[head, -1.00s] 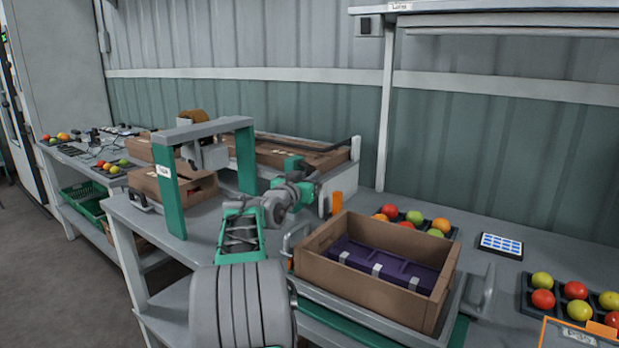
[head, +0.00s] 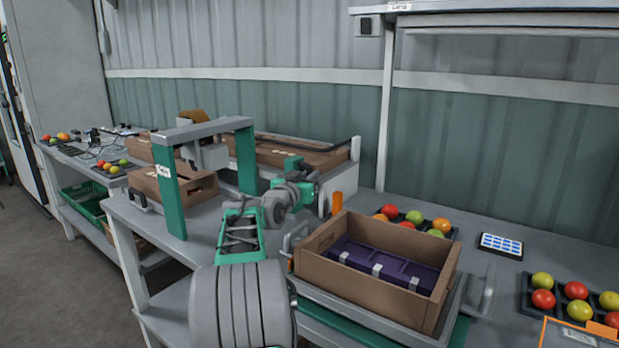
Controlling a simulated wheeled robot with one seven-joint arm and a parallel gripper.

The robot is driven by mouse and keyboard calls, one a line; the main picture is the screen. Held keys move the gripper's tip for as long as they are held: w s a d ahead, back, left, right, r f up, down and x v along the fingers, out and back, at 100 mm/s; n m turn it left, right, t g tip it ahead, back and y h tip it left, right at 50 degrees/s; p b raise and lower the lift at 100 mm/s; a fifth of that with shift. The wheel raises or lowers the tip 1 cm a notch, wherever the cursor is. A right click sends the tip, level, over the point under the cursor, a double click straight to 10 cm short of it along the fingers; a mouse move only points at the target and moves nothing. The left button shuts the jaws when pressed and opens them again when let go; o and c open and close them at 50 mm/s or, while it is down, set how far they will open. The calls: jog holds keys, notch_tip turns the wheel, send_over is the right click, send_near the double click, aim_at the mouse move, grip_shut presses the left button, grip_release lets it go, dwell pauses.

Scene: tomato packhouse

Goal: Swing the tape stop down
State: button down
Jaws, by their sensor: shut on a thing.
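An orange upright piece (head: 337,203), which looks like the tape stop, stands at the near right end of the taping bench, beside the white end plate. It looks close to upright. My gripper (head: 318,185) is at the end of my grey and green arm, right against the stop's left side. It is shut on what seems to be the stop. The fingertips and the contact are mostly hidden by my wrist. The taping frame (head: 175,195), with green posts and a brown tape roll, stands to the left of my gripper.
A brown carton (head: 365,285) with a purple insert sits in a grey tray just right of my arm. Punnets of tomatoes (head: 415,220) stand behind it. A long brown carton (head: 300,153) lies behind my wrist. A flat keypad (head: 501,244) lies on clear bench at right.

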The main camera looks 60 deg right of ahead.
jog(key=shift+f, duration=0.2)
dwell(0.4)
jog(key=shift+a+f+b, duration=0.2)
jog(key=shift+b, duration=0.6)
jog(key=b, duration=0.1)
jog(key=a+h+b, duration=0.1)
jog(key=b, duration=0.1)
jog(key=shift+w+r, duration=0.1)
jog(key=shift+r, duration=0.15)
jog(key=c, duration=1.7)
grip_release()
jog(key=shift+a, duration=0.1)
jog(key=a, duration=0.7)
jog(key=shift+a+f, duration=0.35)
jog(key=shift+f, duration=0.1)
